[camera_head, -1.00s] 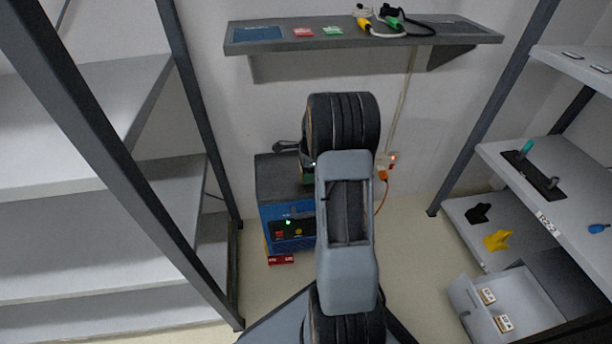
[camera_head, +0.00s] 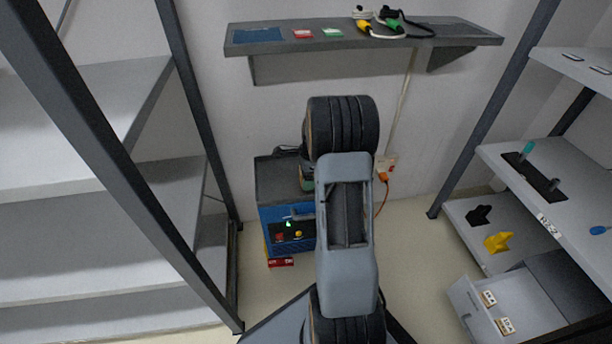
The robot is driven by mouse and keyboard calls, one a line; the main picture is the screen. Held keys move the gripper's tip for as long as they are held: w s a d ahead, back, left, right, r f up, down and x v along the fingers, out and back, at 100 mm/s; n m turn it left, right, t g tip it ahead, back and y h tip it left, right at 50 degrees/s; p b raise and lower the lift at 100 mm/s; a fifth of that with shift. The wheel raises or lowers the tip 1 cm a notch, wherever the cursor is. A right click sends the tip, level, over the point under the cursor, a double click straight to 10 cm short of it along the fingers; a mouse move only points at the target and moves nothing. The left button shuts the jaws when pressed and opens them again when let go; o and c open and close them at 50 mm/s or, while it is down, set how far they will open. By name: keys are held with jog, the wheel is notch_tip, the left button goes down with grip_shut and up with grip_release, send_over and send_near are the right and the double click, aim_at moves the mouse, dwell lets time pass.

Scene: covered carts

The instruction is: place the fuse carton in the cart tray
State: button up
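My arm reaches forward up the middle of the view, and its dark ribbed joint blocks what lies behind it. My gripper cannot be made out; it is hidden behind the arm or out of view. I cannot tell for sure which thing is the fuse carton. Two small labelled pieces, one (camera_head: 488,298) behind the other (camera_head: 505,326), are in a light grey open tray or drawer (camera_head: 462,300) at the lower right. I cannot tell whether this is the cart tray. No covered cart is clearly recognisable.
A blue unit (camera_head: 270,215) with a dark top stands by the back wall, partly behind my arm. A wall shelf (camera_head: 405,40) holds cables, a red piece (camera_head: 302,34) and a green piece (camera_head: 332,32). Racks flank both sides. Bare floor (camera_head: 415,235) shows right of my arm.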

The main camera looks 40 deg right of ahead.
jog(key=r+p, duration=0.1)
jog(key=r, duration=0.2)
jog(key=d+r+p, duration=0.1)
jog(key=r+p, duration=0.1)
jog(key=r, duration=0.2)
jog(key=r+p, duration=0.1)
jog(key=r, duration=0.3)
jog(key=shift+s+d+r+p, duration=0.25)
jog(key=shift+s+p, duration=0.05)
jog(key=shift+s, duration=0.05)
jog(key=s+a+r+n+h, duration=0.1)
jog(key=s+a+r+n, duration=0.2)
jog(key=a+n, duration=0.3)
jog(key=s+a+r+n, duration=0.2)
jog(key=a+r+n, duration=0.25)
jog(key=a, duration=0.35)
jog(key=s+a+f+n+t, duration=0.1)
jog(key=s+a+n+t, duration=0.1)
jog(key=s+a+n, duration=0.7)
jog(key=s+n, duration=0.1)
jog(key=n, duration=0.2)
jog(key=shift+s+a+n+h, duration=0.15)
jog(key=shift+s+n+h, duration=0.15)
jog(key=shift+s+n, duration=0.05)
